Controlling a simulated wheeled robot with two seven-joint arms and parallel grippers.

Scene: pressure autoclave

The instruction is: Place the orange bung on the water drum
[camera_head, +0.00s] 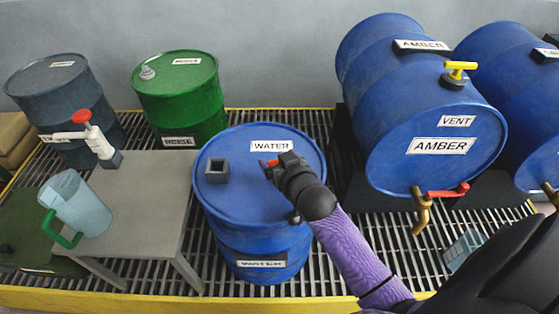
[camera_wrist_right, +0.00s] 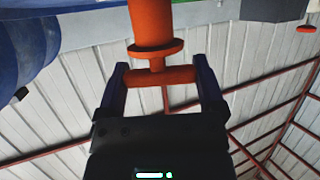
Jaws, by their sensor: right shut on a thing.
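The water drum (camera_head: 240,208) stands upright in the middle of the head view, blue with a WATER label on its lid. A dark square fitting (camera_head: 217,170) sits on the left of the lid. My right gripper (camera_head: 280,163) is over the lid's right half, just below the label, and hides part of it. In the wrist view it (camera_wrist_right: 161,80) is shut on the crossbar of the orange bung (camera_wrist_right: 152,28). Only a little of the bung shows in the head view (camera_head: 271,163). I cannot tell whether the bung touches the lid. My left gripper is not in view.
A grey table (camera_head: 150,190) with a clear jug (camera_head: 80,205) stands left of the drum. A green drum (camera_head: 180,95) and a dark drum (camera_head: 65,90) stand behind. Blue AMBER drums (camera_head: 400,110) lie at the right, with taps. Grating covers the floor.

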